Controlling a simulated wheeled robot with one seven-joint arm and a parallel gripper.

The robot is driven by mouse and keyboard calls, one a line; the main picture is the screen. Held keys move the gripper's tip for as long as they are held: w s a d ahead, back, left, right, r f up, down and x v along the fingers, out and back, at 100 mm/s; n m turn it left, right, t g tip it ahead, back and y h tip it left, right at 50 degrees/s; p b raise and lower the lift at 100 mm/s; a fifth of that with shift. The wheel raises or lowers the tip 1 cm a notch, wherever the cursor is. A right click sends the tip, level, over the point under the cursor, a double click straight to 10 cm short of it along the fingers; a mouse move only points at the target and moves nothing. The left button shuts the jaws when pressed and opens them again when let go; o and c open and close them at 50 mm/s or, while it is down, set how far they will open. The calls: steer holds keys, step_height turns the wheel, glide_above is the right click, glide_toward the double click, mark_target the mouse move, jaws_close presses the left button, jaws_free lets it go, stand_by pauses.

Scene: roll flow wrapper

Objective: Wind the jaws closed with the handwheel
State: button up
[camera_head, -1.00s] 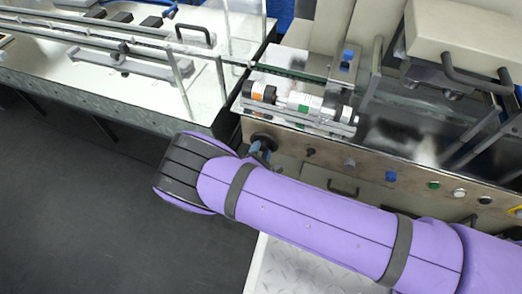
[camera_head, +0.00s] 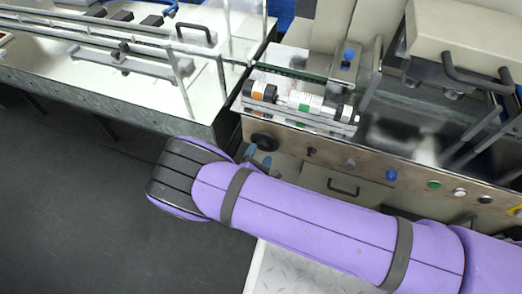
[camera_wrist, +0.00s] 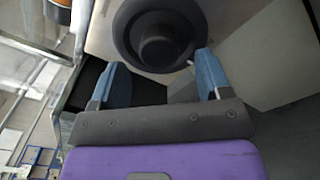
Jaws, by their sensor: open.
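The handwheel (camera_head: 264,142) is a dark round knob on the machine's front panel, at the panel's left end in the head view. In the wrist view the handwheel (camera_wrist: 155,35) is a dark grey ring with a round hub, at the top centre. My gripper (camera_wrist: 162,62) is open, with its two blue fingers apart and nothing held between them. The fingertips point at the wheel's lower part, one to each side. In the head view my gripper (camera_head: 258,157) shows just below the wheel, partly hidden by my purple arm. I cannot make out the jaws for certain.
The front panel carries a blue knob (camera_head: 391,175), a green button (camera_head: 434,185) and other controls to the right. A drawer handle (camera_head: 343,187) sticks out below. Rollers (camera_head: 300,101) lie above the panel. The dark floor (camera_head: 70,190) at left is clear.

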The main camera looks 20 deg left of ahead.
steer(key=s, duration=0.8)
steer(key=shift+s+a, duration=0.15)
steer(key=shift+s, duration=0.05)
